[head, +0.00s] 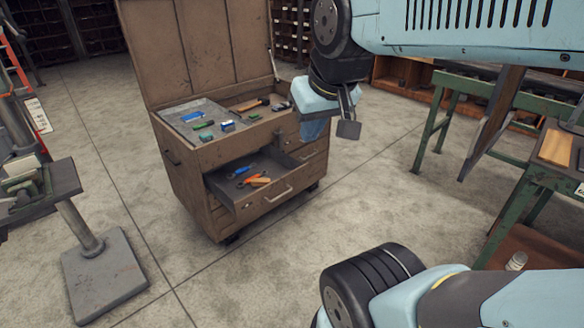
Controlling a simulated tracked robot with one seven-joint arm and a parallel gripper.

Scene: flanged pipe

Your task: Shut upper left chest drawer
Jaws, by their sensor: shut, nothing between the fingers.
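A worn brown tool chest (187,187) stands in the middle with its lid (190,45) raised. A drawer (252,209) on the left of its front is pulled out, with a metal handle across its face. Blue and orange hand tools (257,181) lie inside it. My gripper (348,128) is shut and empty. It hangs with its dark fingers pointing down, to the right of the open drawer and higher in the picture, apart from the drawer face. My wrist hides part of the chest's right end.
Several small items (204,124) lie in the chest's top tray. A grey pedestal stand (107,273) is at the left, and a green-legged workbench (438,120) at the right. Concrete floor (240,285) in front of the chest is clear.

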